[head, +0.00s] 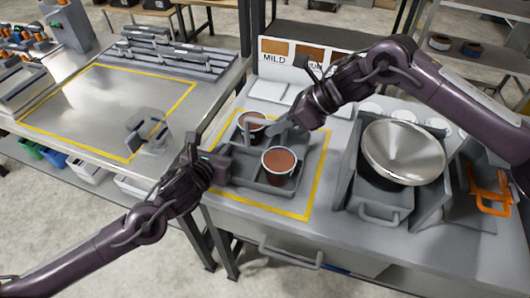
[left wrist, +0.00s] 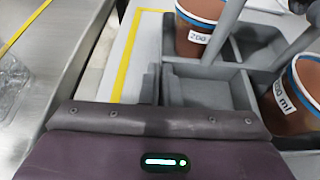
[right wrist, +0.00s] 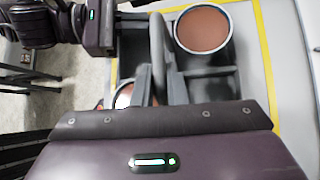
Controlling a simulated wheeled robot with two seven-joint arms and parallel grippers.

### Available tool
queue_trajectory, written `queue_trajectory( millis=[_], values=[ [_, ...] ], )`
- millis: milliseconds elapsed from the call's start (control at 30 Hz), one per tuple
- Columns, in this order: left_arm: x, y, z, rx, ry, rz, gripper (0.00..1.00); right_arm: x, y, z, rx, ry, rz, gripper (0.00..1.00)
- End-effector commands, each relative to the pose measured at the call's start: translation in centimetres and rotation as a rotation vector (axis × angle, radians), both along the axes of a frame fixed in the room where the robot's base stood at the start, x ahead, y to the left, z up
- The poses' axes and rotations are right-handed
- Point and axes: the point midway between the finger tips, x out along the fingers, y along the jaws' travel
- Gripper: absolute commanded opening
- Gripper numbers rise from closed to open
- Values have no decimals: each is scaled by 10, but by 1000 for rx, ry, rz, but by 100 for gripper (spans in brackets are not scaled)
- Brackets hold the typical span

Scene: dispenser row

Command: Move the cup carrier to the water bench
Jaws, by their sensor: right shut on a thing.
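The grey cup carrier (head: 262,183) sits on the white counter inside a yellow outline. It has several compartments and a raised central handle (right wrist: 157,45). Two cups of brown contents stand in it: a rear cup (head: 252,124) and a front cup (head: 281,165). In the left wrist view, the cups (left wrist: 200,30) carry 200 ml labels. My right gripper (head: 291,124) is shut on the handle. My left gripper (head: 226,168) is at the carrier's left side, close to its wall. Its fingers look close together, but their opening and any contact are unclear.
A metal bench (head: 100,105) with a yellow outline stands at left, across a gap from the counter. A clear container (head: 148,132) lies near its front right corner. A rack stands along its back. A steel funnel-shaped bowl (head: 403,150) is right of the carrier.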

Motion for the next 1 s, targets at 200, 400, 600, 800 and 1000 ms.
queue_trajectory(
  millis=[200,400,600,800,1000],
  values=[
    [0,0,2,-2,-2,-1,0,1,0,3,2,-3,-1,0],
    [0,0,13,-2,-2,-1,0,1,0,13,2,-3,-1,0],
    [0,0,33,-2,-2,-1,0,1,0,33,2,-3,-1,0],
    [0,0,50,-1,-2,-1,0,1,0,50,2,-2,-2,0],
    [0,0,52,-1,-2,-1,0,1,0,52,2,-2,-2,0]
  ],
)
